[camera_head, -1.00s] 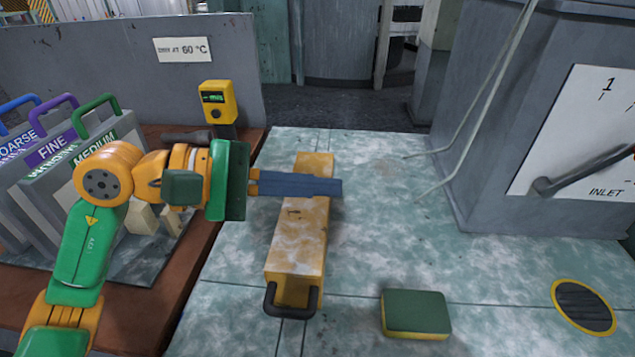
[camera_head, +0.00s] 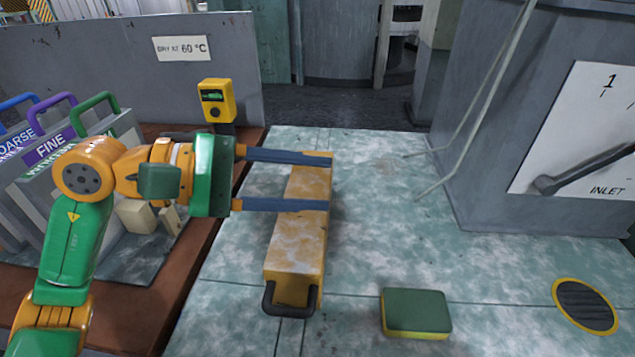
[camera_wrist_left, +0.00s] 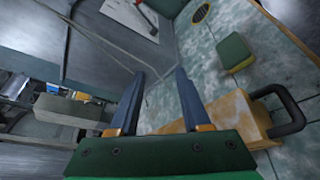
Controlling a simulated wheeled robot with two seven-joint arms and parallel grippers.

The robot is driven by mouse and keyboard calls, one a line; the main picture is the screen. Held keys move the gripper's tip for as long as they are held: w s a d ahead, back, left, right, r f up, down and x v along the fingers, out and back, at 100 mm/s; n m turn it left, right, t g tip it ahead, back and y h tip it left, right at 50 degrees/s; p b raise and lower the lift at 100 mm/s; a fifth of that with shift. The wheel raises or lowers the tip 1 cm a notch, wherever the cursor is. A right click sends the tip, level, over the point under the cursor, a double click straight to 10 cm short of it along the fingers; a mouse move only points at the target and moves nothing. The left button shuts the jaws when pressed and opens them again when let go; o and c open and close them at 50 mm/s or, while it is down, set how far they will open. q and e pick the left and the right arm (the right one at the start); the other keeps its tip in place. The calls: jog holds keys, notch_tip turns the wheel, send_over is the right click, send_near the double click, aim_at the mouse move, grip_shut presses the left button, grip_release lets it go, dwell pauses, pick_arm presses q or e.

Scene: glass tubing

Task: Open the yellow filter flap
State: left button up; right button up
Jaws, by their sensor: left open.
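The yellow filter flap (camera_head: 300,235) is a long, worn yellow box-like cover on the green-white tiled surface. A dark handle (camera_head: 290,303) sits at its near end. My left gripper (camera_head: 331,182) is open, with its two blue fingers reaching across the far half of the flap, one behind the other. In the left wrist view the open fingers (camera_wrist_left: 158,88) show with nothing between them, and the flap (camera_wrist_left: 237,110) with its handle (camera_wrist_left: 287,108) is at the right. Whether the fingers touch the flap cannot be told. My right gripper does not show.
A green and yellow sponge (camera_head: 416,312) lies right of the flap. A round yellow-rimmed drain (camera_head: 584,305) is at the far right. A grey cabinet with an inlet lever (camera_head: 585,170) stands at the right. Labelled filter plates (camera_head: 60,165) and a yellow meter (camera_head: 216,100) are at the left.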

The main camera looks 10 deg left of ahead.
pick_arm(q)
jog(key=b+v, duration=0.1)
jog(key=v, duration=0.4)
jog(key=shift+s+a, duration=0.15)
jog(key=shift+a, duration=0.2)
